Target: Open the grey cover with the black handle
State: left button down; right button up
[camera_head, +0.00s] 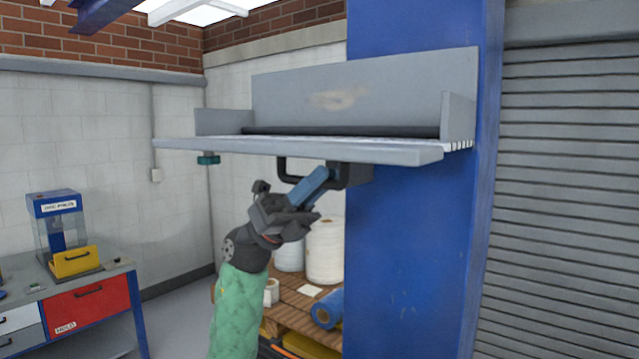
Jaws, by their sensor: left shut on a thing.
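The grey cover (300,147) juts out from the blue machine column, nearly level and seen almost edge-on, with grey upright panels behind and beside it. Its black handle (281,168) hangs under the cover, right of its middle. My left gripper (322,175) reaches up from below, and its blue fingers are shut on the black handle. The fingertips partly hide the handle, so the exact contact is hard to see. My right gripper is not in view.
The blue column (415,240) stands close on the right, beside a grey roller shutter (560,190). A workbench (85,300) stands at the left.

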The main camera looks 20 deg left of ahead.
pick_arm(q)
jog(key=shift+s+r+n+t, duration=0.1)
jog(key=shift+n+t, duration=0.3)
jog(key=shift+t, duration=0.1)
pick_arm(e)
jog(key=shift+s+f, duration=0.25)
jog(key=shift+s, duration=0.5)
pick_arm(q)
jog(key=c, duration=1.6)
grip_release()
jog(key=shift+o, duration=1)
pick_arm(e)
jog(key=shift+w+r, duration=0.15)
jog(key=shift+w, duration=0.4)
